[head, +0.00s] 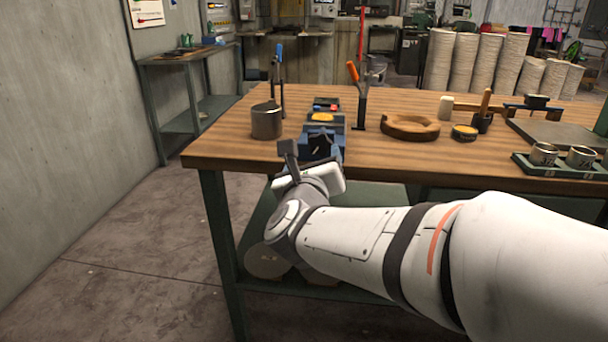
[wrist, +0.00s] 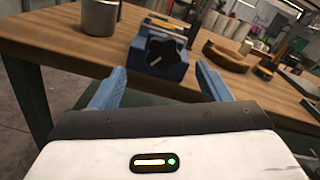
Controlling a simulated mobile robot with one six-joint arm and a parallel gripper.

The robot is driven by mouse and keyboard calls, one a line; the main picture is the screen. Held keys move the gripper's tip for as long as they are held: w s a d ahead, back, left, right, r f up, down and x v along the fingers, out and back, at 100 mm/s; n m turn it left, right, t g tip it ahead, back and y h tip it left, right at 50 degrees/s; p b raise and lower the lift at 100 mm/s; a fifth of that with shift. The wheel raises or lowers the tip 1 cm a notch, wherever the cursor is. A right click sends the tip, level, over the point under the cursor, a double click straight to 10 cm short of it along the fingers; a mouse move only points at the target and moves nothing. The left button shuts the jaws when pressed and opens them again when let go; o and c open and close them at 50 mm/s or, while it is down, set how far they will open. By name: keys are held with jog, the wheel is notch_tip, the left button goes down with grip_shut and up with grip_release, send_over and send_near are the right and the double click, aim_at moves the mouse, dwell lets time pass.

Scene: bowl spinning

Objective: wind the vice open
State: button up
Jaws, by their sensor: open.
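The blue vice (head: 326,136) sits at the front edge of the wooden bench, left of the middle. In the wrist view the vice (wrist: 142,68) faces me, with a dark star-shaped hand knob (wrist: 163,54) on its front. A pale bar or mark shows at the knob's middle. My gripper (wrist: 158,85) is open and empty, its two blue fingers apart on either side of the knob's line. The knob lies ahead of the fingertips, apart from them as far as I can see. In the head view my wrist hides part of the vice's lower front and most of my gripper.
A metal cup (head: 266,121) stands left of the vice. A wooden ring (head: 410,127) and a small tin (head: 465,132) lie to the right. The bench (head: 230,147) has a front edge below the vice.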

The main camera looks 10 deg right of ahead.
aim_at(319, 145)
jog(key=shift+m+h, duration=0.3)
jog(key=shift+m, duration=0.1)
jog(key=b+x, duration=0.1)
jog(key=x, duration=0.6)
jog(key=shift+w+d+f, duration=0.15)
jog(key=shift+d+f, duration=0.05)
jog(key=shift+d, duration=0.05)
jog(key=c, duration=1)
jog(key=shift+o, duration=0.2)
